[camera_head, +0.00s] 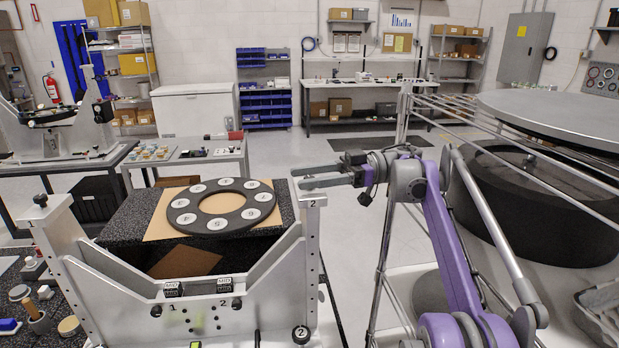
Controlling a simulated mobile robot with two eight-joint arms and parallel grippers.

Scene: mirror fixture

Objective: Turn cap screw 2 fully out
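The grey metal mirror fixture (190,290) stands at the front left, with an upright post on each side. The left post (52,215) is marked 1 and has a dark cap screw (40,200) on top. The right post (311,235) is marked 2. My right gripper (300,178) lies level at the top of this post, its two fingers pointing left with a gap between them. Cap screw 2 cannot be made out; the fingers cover the post top. I cannot tell whether they touch a screw. My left gripper is not in view.
A black ring with numbered white discs (256,212) rests on a tan board behind the front plate. Small tools lie on the bench (70,305) at the left edge. A railing (540,145) and a large round dark mirror cell (530,215) stand at the right.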

